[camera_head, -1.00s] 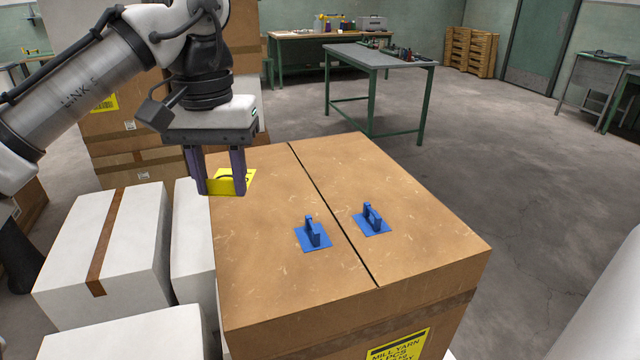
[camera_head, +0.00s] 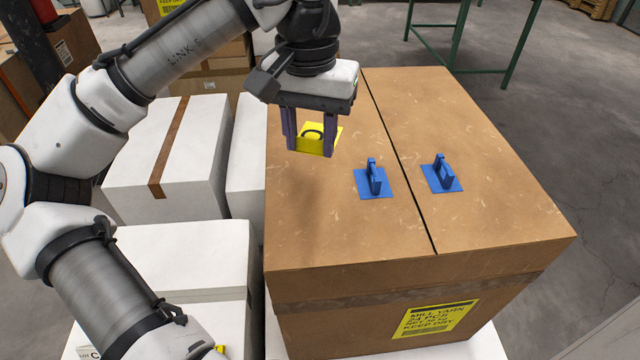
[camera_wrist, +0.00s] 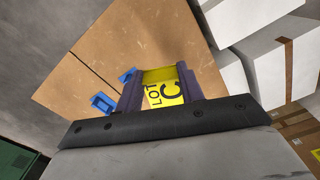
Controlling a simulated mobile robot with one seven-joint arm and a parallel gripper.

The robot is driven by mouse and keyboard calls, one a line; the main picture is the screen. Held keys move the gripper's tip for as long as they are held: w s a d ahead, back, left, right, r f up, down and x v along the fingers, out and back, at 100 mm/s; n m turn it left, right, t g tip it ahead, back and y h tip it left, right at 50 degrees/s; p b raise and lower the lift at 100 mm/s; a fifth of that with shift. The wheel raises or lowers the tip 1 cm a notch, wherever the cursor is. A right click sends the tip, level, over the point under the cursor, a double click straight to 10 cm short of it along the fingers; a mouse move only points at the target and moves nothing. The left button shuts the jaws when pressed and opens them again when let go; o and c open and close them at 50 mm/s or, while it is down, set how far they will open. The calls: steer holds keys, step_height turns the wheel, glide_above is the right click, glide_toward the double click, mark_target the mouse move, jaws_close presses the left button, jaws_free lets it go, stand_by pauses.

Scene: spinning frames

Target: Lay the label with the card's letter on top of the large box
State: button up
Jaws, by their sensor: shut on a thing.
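My gripper (camera_head: 311,148) is shut on a yellow label (camera_head: 316,139), held over the far left part of the large box. The wrist view shows the label (camera_wrist: 166,92) between the fingers, with "LOT" and a big "C" in black. The large brown cardboard box (camera_head: 330,225) has a dark seam across its top and a yellow printed sticker (camera_head: 435,319) on its front. Whether the label touches the box top is hard to tell; it looks a little above it. A white box at the lower left bears a small tag (camera_head: 90,352) reading "LOT C", partly hidden by my arm.
Two blue plates with upright handles (camera_head: 374,180) (camera_head: 441,174) stand on the box top, right of my gripper. White boxes (camera_head: 190,150) stand to the left. The near left part of the box top is bare. A green-legged table (camera_head: 470,60) stands behind.

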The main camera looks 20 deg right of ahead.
mark_target(312, 209)
step_height(312, 209, down, 12)
steer(key=shift+f, duration=0.1)
stand_by(0.4)
steer(key=shift+f, duration=0.2)
steer(key=o, duration=0.9)
steer(key=shift+o, duration=0.2)
step_height(312, 209, up, 12)
steer(key=shift+r, duration=0.25)
steer(key=shift+d, duration=0.1)
